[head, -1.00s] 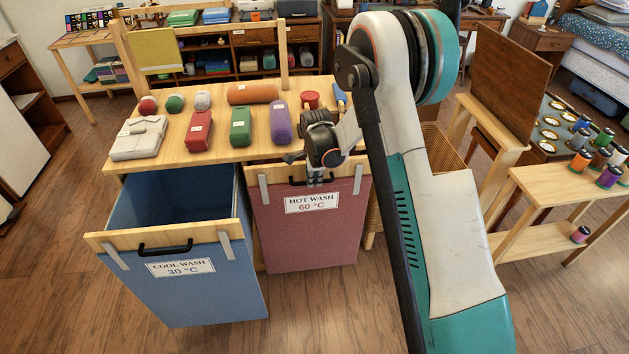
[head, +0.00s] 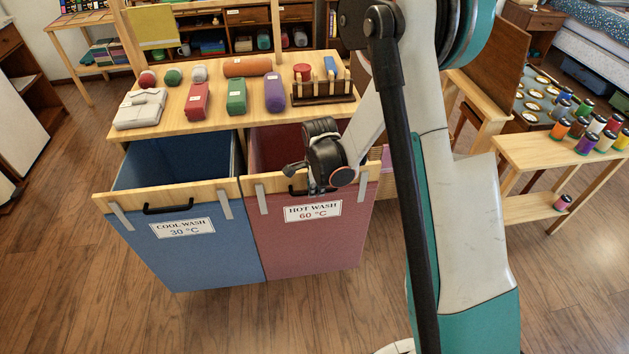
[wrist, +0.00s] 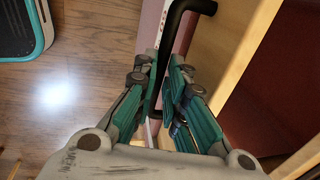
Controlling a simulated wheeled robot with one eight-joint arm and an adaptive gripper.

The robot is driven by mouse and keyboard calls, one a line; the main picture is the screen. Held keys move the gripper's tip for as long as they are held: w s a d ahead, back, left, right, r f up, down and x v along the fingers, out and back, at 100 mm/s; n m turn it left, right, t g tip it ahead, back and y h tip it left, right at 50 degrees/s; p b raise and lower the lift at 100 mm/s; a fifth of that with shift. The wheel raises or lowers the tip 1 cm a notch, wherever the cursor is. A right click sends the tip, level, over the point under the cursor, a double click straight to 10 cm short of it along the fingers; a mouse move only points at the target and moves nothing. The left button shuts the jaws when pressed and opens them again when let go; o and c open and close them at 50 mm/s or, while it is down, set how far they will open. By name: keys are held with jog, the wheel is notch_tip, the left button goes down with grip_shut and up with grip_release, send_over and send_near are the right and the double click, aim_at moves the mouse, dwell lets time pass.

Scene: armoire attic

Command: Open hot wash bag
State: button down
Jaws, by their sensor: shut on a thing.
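The hot wash bag (head: 311,245) is a red fabric bin with a wooden front rail and a white label. It stands pulled out from under the table, and its dark red inside shows behind the rail. My gripper (head: 318,190) is at the rail, partly hidden by its own wrist in the head view. In the wrist view my gripper (wrist: 164,98) is closed around the black handle (wrist: 188,12), beside the wooden rail (wrist: 222,45). The bag's red interior (wrist: 285,85) shows at the right.
The blue cool wash bag (head: 205,258) stands open to the left, its front about level. The wooden table (head: 180,122) behind holds several coloured bundles and a dark rack (head: 322,92). A thread stand (head: 560,155) is at the right. Floor in front is clear.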

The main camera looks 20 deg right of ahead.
jog(key=shift+s, duration=0.1)
jog(key=c, duration=1.7)
grip_release()
jog(key=shift+o, duration=0.2)
jog(key=shift+r, duration=0.1)
notch_tip(320, 180, up, 12)
jog(key=s, duration=0.2)
jog(key=shift+a+f, duration=0.15)
jog(key=shift+f, duration=0.05)
jog(key=shift+s, duration=0.1)
